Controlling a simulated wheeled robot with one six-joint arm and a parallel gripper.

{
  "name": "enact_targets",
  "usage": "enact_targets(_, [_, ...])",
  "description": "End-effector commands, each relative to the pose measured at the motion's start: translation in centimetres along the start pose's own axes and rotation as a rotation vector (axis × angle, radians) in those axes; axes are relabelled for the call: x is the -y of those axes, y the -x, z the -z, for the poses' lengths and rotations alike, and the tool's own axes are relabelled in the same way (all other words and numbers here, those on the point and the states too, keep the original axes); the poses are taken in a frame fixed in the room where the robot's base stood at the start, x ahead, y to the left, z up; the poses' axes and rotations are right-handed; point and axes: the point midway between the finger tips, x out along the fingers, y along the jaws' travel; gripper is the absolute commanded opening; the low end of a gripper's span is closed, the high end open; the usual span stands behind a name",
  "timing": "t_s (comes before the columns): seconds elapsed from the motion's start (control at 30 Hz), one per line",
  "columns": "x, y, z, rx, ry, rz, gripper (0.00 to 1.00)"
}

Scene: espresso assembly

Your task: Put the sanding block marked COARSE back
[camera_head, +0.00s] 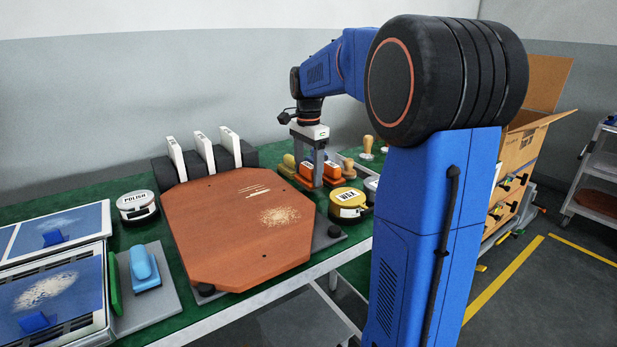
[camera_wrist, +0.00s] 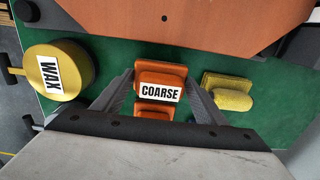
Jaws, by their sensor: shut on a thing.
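The orange sanding block marked COARSE (camera_wrist: 160,76) is between the two fingers of my gripper (camera_wrist: 160,88) in the wrist view, with its white label facing the camera. In the head view my gripper (camera_head: 309,168) points down at the back right of the green bench, with orange (camera_head: 305,171) showing between its fingers. It is shut on the block. The block is low, close to the bench top; I cannot tell whether it touches it. A second orange piece (camera_wrist: 153,109) shows just below the label in the wrist view, partly hidden by my gripper.
A yellow block (camera_wrist: 228,94) and the yellow WAX tin (camera_wrist: 58,72) flank the held block; the tin also shows in the head view (camera_head: 348,203). The brown panel (camera_head: 240,230) fills mid-bench. A POLISH tin (camera_head: 136,205) and a blue block (camera_head: 144,267) stand left.

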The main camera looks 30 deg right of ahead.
Motion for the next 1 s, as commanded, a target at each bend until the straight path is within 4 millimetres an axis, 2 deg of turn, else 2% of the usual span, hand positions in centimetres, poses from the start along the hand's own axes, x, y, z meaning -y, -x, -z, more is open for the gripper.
enact_targets(0.13, [0.0, -1.8, 0.0, 0.0, 0.0, -0.001, 0.3])
enact_targets(0.5, [0.0, -2.1, 0.0, 0.0, 0.0, 0.001, 0.3])
enact_targets(0.53, [0.0, -2.1, 0.0, 0.0, 0.0, 0.001, 0.68])
enact_targets(0.6, [0.0, -2.1, 0.0, 0.0, 0.0, 0.001, 0.84])
enact_targets(1.0, [0.0, -1.6, 0.0, 0.0, 0.0, 0.001, 0.84])
